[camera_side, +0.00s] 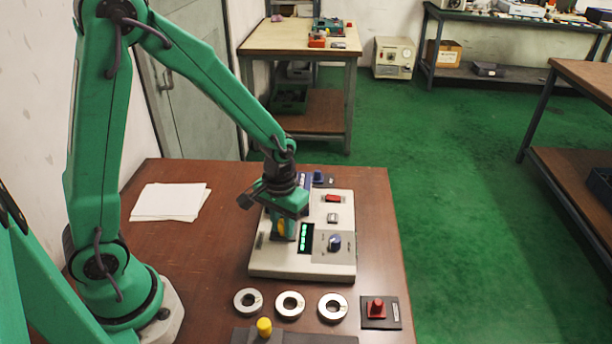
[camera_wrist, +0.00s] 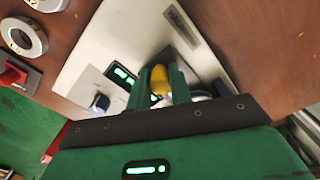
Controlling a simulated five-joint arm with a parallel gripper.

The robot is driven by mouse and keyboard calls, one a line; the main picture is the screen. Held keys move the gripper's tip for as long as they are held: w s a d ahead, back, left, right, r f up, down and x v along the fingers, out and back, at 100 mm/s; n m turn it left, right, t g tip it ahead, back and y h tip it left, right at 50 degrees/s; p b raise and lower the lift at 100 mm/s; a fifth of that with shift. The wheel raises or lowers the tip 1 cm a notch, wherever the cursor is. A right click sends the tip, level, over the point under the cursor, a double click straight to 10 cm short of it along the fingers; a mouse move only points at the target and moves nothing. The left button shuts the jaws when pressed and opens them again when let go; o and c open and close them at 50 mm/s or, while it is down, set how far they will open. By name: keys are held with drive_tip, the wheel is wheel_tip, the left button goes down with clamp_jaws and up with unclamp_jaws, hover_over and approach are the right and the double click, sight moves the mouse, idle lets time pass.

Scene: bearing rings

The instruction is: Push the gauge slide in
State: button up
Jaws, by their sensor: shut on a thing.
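The gauge is a pale box (camera_side: 300,262) on the brown table, with a lit green display (camera_side: 306,238) and a blue knob (camera_side: 335,242). My gripper (camera_side: 281,228) points down over the left part of the box. It is shut on a yellow knob, which shows between the fingers in the wrist view (camera_wrist: 160,80). The pale top of the gauge (camera_wrist: 140,35) fills the middle of that view. A shiny metal part (camera_wrist: 200,95) shows partly behind my right finger. How far the slide is in cannot be told; my gripper hides much of it.
Three steel rings (camera_side: 290,304) lie in a row in front of the gauge. A red knob on a dark plate (camera_side: 376,309) is at their right. A yellow-topped peg (camera_side: 264,327) stands at the front edge. White paper (camera_side: 168,202) lies at the left, with bare table around it.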

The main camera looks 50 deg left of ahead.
drive_tip(key=shift+w+a+r, duration=0.1)
drive_tip(key=shift+w+a, duration=1)
drive_tip(key=shift+w, duration=0.15)
drive_tip(key=shift+w+a, duration=0.15)
drive_tip(key=shift+o, duration=0.4)
drive_tip(key=shift+a, duration=0.1)
drive_tip(key=o, duration=0.6)
wheel_tip(320, 180, up, 7)
idle(0.8)
